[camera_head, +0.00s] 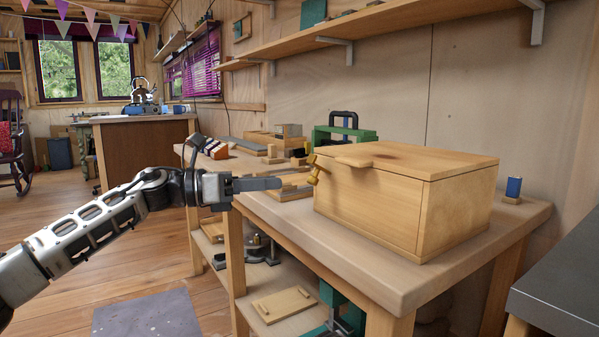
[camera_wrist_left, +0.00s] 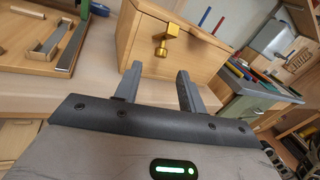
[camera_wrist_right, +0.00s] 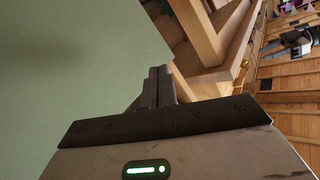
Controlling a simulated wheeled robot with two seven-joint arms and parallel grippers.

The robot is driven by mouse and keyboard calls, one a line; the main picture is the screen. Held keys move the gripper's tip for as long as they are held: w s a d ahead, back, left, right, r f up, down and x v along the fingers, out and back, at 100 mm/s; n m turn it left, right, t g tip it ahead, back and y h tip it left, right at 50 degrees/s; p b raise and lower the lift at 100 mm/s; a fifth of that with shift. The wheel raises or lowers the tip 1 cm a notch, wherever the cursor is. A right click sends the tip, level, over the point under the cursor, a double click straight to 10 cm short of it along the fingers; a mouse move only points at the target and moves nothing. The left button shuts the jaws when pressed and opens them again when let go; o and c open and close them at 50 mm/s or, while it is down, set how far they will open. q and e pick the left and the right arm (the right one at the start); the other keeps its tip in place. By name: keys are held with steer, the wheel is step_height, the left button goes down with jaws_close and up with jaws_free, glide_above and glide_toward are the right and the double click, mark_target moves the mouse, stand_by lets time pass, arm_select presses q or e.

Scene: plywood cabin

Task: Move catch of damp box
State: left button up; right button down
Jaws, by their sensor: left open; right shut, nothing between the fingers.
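The damp box (camera_head: 390,200) is a closed pale wooden box on the workbench. In the left wrist view the catch (camera_wrist_left: 160,48) is a gold knob with a bar on the box front (camera_wrist_left: 185,55). My left gripper (camera_head: 275,184) is open and empty, a short way left of the catch and apart from it. Its two fingers (camera_wrist_left: 158,85) show below the catch in the left wrist view. My right gripper (camera_wrist_right: 158,82) is shut and empty, and shows only in its own wrist view.
The workbench (camera_head: 400,283) has a bare front strip before the box. Several tools and wooden pieces lie behind and left of the box. A blue cylinder (camera_head: 514,187) stands at the right. A shelf (camera_head: 400,28) runs above. A dark-topped cabinet (camera_head: 565,280) stands at the right.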

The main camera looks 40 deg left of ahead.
mark_target(317, 172)
arm_select(q)
steer(key=p+x, duration=0.2)
steer(key=x, duration=0.4)
steer(key=shift+d+r, duration=0.1)
steer(key=shift+d, duration=0.05)
steer(key=shift+w+d, duration=0.2)
steer(key=shift+w, duration=0.05)
arm_select(e)
steer(key=shift+s+d+f+n+g+h, duration=0.15)
steer(key=shift+d+f+n+g+h, duration=0.25)
steer(key=shift+d+f+n+h, duration=0.15)
steer(key=shift+a, duration=0.1)
